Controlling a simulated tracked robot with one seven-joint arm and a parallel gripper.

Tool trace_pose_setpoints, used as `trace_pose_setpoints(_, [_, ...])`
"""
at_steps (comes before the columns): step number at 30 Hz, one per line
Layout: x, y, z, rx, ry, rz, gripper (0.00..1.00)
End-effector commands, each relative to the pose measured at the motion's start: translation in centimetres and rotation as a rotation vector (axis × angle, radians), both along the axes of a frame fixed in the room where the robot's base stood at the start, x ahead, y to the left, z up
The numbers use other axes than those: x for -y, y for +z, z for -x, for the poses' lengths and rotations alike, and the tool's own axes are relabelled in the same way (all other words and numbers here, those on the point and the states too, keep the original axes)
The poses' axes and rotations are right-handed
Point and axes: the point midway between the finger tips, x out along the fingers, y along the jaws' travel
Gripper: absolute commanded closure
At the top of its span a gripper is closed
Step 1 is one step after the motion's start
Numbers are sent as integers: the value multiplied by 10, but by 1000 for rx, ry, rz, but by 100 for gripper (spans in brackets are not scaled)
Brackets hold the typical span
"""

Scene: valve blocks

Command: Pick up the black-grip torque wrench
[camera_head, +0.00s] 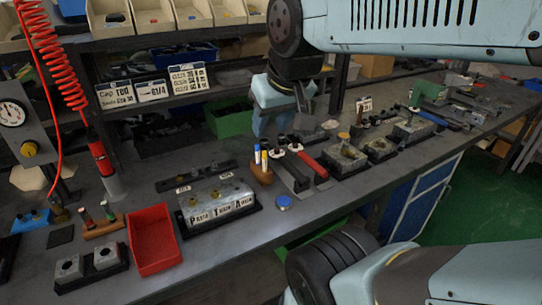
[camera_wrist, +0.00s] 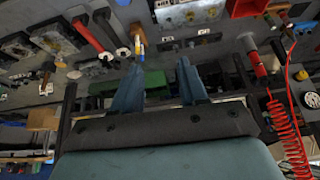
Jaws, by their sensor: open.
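The black-grip torque wrench (camera_head: 293,174) lies on the workbench in a dark holder, left of the red-grip wrench (camera_head: 312,163). In the wrist view, which shows the bench upside down, the black grip (camera_wrist: 106,28) is at the upper left, beside the red grip (camera_wrist: 88,36). My gripper (camera_wrist: 158,80) is open and empty, its two blue-grey fingers apart. In the head view my gripper's end is partly hidden at the back of the bench, behind the wrenches. It does not touch either wrench.
A holder with yellow and blue-white markers (camera_head: 262,172) stands just left of the black grip. A labelled valve block (camera_head: 218,200) and red bin (camera_head: 151,240) are further left. More valve blocks (camera_head: 344,158) lie to the right. A green bin (camera_head: 230,120) sits behind.

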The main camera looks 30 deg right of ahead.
Motion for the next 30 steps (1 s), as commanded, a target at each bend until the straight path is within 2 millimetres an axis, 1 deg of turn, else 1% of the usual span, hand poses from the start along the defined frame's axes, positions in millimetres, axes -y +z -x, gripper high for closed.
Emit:
trace_pose_setpoints(1, [0, 0, 0, 0, 0, 0, 53])
trace_pose_setpoints(6, [1, -3, -8, -13, -6, 20, 38])
trace_pose_setpoints(8, [0, -5, -15, -22, -12, 35, 38])
trace_pose_setpoints(11, [2, -12, -31, -48, -19, 69, 38])
trace_pose_setpoints(20, [22, -46, -85, -139, -15, 143, 38])
trace_pose_setpoints(24, [37, -67, -107, -182, -7, 151, 38])
trace_pose_setpoints(30, [61, -98, -135, -231, 10, 137, 38])
